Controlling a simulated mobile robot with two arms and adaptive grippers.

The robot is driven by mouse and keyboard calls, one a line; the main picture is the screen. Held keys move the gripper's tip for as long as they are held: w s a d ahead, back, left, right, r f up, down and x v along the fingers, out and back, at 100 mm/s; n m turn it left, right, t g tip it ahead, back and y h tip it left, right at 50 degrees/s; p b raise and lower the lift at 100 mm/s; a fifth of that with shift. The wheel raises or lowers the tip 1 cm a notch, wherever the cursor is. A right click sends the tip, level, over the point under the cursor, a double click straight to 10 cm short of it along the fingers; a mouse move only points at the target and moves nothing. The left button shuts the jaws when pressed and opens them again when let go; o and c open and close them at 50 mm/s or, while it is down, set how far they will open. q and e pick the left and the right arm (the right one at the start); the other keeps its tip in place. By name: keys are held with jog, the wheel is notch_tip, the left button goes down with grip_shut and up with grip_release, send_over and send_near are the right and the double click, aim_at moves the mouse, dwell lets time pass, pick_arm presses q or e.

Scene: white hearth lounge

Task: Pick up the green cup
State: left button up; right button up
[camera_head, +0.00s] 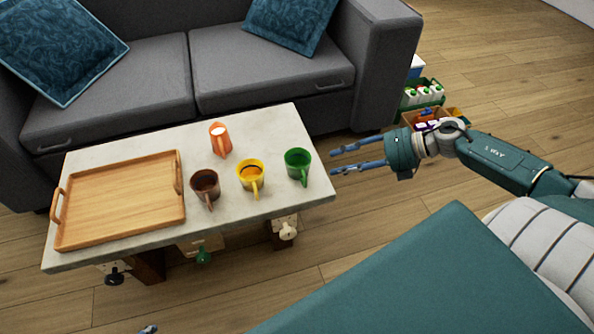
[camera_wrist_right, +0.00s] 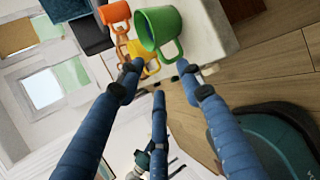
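The green cup (camera_head: 298,163) stands upright near the right end of the low table (camera_head: 140,140), its handle toward the front. In the right wrist view the green cup (camera_wrist_right: 150,33) is just beyond the fingertips. My right gripper (camera_head: 334,160) is open and empty, to the right of the cup, with its fingers pointing at it and a gap between. The fingers spread apart in the wrist view (camera_wrist_right: 160,78). A small bluish tip at the bottom edge of the head view may be my left gripper (camera_head: 148,329); its fingers are mostly out of frame.
A yellow cup (camera_head: 250,179) stands left of the green cup. A grey sofa (camera_head: 262,60) stands behind. Crates (camera_head: 424,95) sit on the floor beside it.

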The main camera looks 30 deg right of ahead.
aim_at(303, 171)
jog(key=b+x, duration=0.1)
jog(key=x, duration=0.4)
jog(key=shift+r, duration=0.1)
jog(key=shift+w+a+b, duration=0.2)
jog(key=shift+a+b, duration=0.15)
jog(key=shift+b, duration=0.05)
jog(key=b+x, duration=0.1)
jog(key=x, duration=0.3)
jog(key=shift+w+a+b, duration=0.15)
jog(key=shift+w+b, duration=0.05)
jog(key=shift+b, duration=0.1)
jog(key=shift+w+a+f, duration=0.15)
jog(key=shift+a+f, duration=0.05)
jog(key=shift+f, duration=0.1)
pick_arm(q)
jog(key=w+d+r+t+h, duration=0.1)
jog(key=w+d+r+t, duration=0.1)
jog(key=w+r+t, duration=0.3)
jog(key=w+d+r+t+h, duration=0.1)
jog(key=w+d+r+t, duration=0.2)
jog(key=w+r, duration=0.6)
jog(key=shift+w+d+r+m+t+h, duration=0.2)
jog(key=shift+w+d+m+t+h, duration=0.15)
jog(key=shift+w+t, duration=0.45)
pick_arm(e)
grip_shut()
pick_arm(q)
jog(key=shift+s, duration=0.1)
